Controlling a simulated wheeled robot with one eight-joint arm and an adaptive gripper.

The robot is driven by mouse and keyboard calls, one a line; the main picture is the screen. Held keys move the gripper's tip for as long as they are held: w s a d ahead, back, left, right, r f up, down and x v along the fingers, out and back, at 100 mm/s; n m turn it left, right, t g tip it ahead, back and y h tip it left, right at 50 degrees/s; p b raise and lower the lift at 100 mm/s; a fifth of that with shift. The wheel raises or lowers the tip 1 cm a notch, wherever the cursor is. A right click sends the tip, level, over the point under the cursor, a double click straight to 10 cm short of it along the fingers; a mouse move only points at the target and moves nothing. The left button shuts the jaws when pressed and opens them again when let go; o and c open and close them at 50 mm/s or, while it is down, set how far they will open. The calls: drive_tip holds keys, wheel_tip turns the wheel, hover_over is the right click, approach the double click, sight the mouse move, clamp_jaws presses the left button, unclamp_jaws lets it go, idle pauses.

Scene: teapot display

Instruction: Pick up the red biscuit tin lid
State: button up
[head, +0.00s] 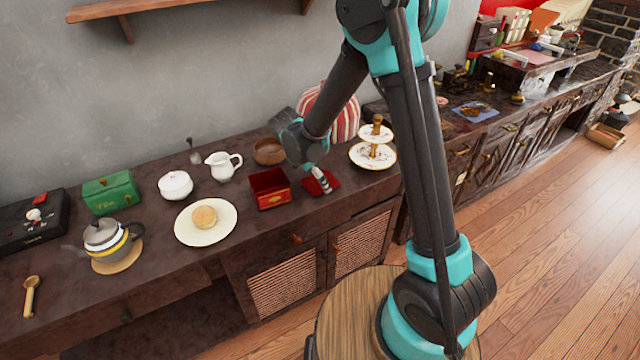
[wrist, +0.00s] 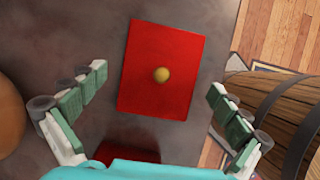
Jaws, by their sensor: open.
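The red biscuit tin lid (head: 332,181) lies flat on the dark counter, right of the open red tin (head: 270,190). In the wrist view the lid (wrist: 155,42) is a red rectangle with a small yellow knob (wrist: 161,74) near its middle. My gripper (head: 320,178) is above the lid, pointing down, and hides part of it in the head view. In the wrist view my gripper (wrist: 155,85) has its fingers spread wide, on the left and right of the lid, with nothing between them held. The red tin's edge (wrist: 125,150) shows at the bottom, partly hidden.
A wooden bowl (head: 268,152) is behind the tin, and a tiered plate stand (head: 372,155) is right of the lid. A white jug (head: 222,166), a plate (head: 206,233) with a bun and a teapot (head: 103,237) stand further left. The counter's front edge is close to the lid.

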drive_tip(key=shift+c, duration=0.5)
drive_tip(key=c, duration=1.1)
